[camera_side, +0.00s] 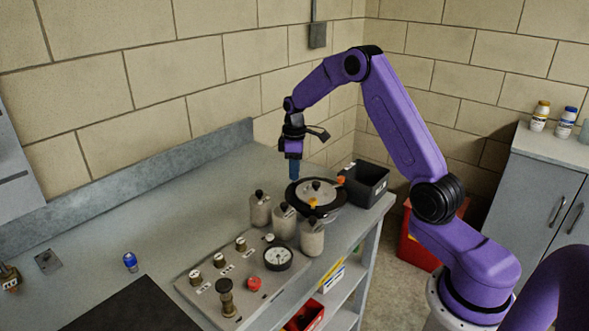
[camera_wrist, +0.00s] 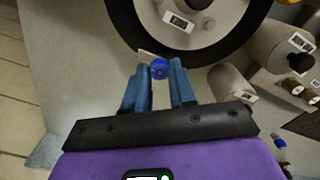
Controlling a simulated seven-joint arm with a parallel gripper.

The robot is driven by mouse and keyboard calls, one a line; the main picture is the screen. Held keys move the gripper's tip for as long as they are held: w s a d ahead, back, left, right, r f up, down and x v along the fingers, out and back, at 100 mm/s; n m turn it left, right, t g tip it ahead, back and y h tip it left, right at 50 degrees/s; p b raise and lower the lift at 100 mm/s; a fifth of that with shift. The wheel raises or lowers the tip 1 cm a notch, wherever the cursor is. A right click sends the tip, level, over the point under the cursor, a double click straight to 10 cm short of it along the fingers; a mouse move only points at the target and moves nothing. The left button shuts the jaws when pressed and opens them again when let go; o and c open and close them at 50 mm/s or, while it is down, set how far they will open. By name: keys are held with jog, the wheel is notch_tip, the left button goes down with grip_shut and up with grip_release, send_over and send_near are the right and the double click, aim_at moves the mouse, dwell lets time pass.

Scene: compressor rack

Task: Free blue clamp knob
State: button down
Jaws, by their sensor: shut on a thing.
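My gripper (camera_side: 294,177) points down at the back-left rim of the round black-rimmed chamber (camera_side: 299,200). In the wrist view its two blue fingers (camera_wrist: 160,80) are shut on the blue clamp knob (camera_wrist: 159,69), which shows between the fingertips beside the chamber's black rim (camera_wrist: 121,32). A small pale piece lies right by the knob; I cannot tell whether the knob is still joined to it. In the side view the knob is hidden by the fingers. Two orange clamp knobs sit on the rim, at the front (camera_side: 313,203) and the right (camera_side: 341,180).
Several grey canisters (camera_side: 312,238) stand close in front of the chamber. A control panel (camera_side: 236,285) with a gauge (camera_side: 278,258) lies nearer. A black open bin (camera_side: 367,182) stands right behind the chamber.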

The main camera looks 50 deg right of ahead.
jog(key=shift+w, duration=0.1)
jog(key=c, duration=0.9)
grip_release()
jog(key=shift+r, duration=0.1)
notch_tip(320, 180, up, 17)
jog(key=shift+r, duration=0.15)
